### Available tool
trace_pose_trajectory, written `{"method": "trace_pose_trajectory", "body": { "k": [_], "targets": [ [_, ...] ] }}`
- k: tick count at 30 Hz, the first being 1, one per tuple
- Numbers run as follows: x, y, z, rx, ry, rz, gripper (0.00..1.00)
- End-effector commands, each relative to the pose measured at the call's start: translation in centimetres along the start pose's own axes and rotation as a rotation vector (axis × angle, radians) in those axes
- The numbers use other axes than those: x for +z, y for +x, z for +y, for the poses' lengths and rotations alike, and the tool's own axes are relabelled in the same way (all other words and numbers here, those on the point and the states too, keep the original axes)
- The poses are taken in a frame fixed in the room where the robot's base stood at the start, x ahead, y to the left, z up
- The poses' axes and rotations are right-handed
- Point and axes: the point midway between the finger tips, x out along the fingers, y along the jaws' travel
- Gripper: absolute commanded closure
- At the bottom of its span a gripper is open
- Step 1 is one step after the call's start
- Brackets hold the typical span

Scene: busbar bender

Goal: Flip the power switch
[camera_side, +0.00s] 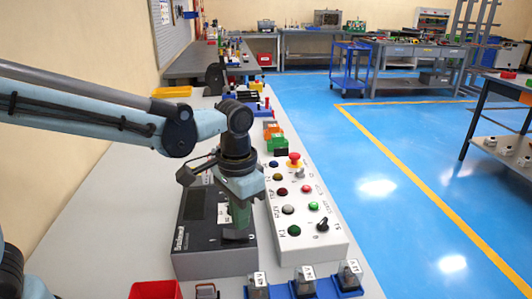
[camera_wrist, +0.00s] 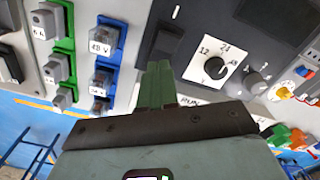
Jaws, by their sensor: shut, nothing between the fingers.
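A dark grey power unit (camera_side: 190,262) stands on the bench in the side view. In the wrist view, a black rocker switch (camera_wrist: 166,42) with a white "I" mark above it sits on the unit's dark face, beside a white dial (camera_wrist: 212,68) marked 12 and 24. My gripper (camera_side: 238,232) reaches down over the right part of the unit. Its green fingers (camera_wrist: 158,68) are shut and empty, with the tips just below the switch in the wrist view. I cannot tell whether they touch it. The gripper hides part of the unit's face in the side view.
A white control box (camera_side: 300,232) with coloured buttons and a red mushroom button stands close on the right. Blue-based blocks (camera_side: 305,284) and a red bin (camera_side: 155,290) lie at the front. Green and orange blocks (camera_side: 275,138) are behind.

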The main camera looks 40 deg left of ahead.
Motion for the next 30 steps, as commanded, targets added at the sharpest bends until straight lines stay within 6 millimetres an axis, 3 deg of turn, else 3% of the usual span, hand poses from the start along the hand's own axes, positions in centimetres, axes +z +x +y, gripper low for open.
{"method": "trace_pose_trajectory", "body": {
  "k": [19, 30],
  "targets": [
    [0.0, -4.7, 0.0, 0.000, 0.000, 0.000, 1.00],
    [0.0, -5.3, 0.0, 0.000, 0.000, 0.000, 1.00]
  ]
}}
